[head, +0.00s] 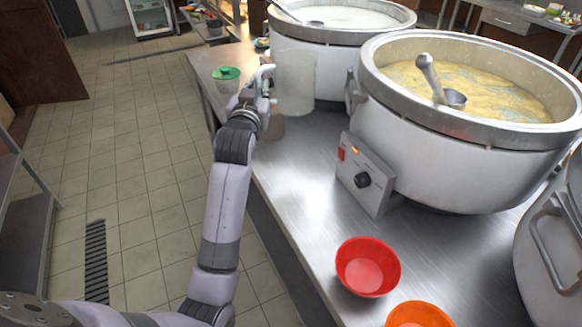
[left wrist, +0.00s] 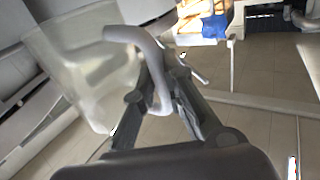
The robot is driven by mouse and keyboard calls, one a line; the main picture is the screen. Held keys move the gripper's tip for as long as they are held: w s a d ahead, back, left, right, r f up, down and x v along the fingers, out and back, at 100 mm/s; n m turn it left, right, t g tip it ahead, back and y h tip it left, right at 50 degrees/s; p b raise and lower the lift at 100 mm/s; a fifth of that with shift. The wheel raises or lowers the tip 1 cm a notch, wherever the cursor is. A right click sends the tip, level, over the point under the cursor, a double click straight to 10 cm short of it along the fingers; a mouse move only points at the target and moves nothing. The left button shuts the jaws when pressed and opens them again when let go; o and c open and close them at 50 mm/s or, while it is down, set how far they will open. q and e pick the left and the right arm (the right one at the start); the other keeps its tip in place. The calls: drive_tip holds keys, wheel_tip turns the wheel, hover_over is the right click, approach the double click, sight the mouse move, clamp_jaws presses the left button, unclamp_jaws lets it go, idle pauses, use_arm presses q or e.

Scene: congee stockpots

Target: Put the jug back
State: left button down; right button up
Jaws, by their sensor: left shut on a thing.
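A translucent jug (head: 294,84) is at the left edge of the steel counter, in front of the far pot. My left gripper (head: 265,88) is shut on the jug's pale handle, on the jug's left side. In the left wrist view the jug (left wrist: 78,62) is at the left, and its curved handle passes between the fingers of the gripper (left wrist: 163,88). The jug looks about upright in the head view. I cannot tell if its base touches the counter. My right gripper is not in view.
A large pot of yellowish congee (head: 450,150) with a ladle stands right of the jug. A pot of white congee (head: 330,45) is behind. A green-lidded tub (head: 227,84) is to the left. Red (head: 368,267) and orange (head: 420,316) bowls are in front. The counter middle (head: 300,185) is clear.

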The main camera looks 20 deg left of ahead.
use_arm(q)
drive_tip(key=shift+y, duration=0.3)
drive_tip(key=f, duration=0.6)
drive_tip(key=a+f+b, duration=0.1)
drive_tip(key=f, duration=0.5)
drive_tip(key=w+f, duration=0.1)
drive_tip(key=f, duration=0.5)
drive_tip(key=shift+a+f, duration=0.2)
drive_tip(key=shift+f, duration=0.3)
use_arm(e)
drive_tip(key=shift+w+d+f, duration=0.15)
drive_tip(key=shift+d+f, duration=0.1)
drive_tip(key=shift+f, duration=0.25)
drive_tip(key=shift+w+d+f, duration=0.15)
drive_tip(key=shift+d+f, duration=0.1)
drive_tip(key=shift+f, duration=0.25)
use_arm(q)
drive_tip(key=shift+b, duration=0.3)
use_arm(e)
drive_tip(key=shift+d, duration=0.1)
use_arm(q)
drive_tip(key=shift+f, duration=0.15)
drive_tip(key=c, duration=1.7)
unclamp_jaws()
drive_tip(key=shift+o, duration=0.2)
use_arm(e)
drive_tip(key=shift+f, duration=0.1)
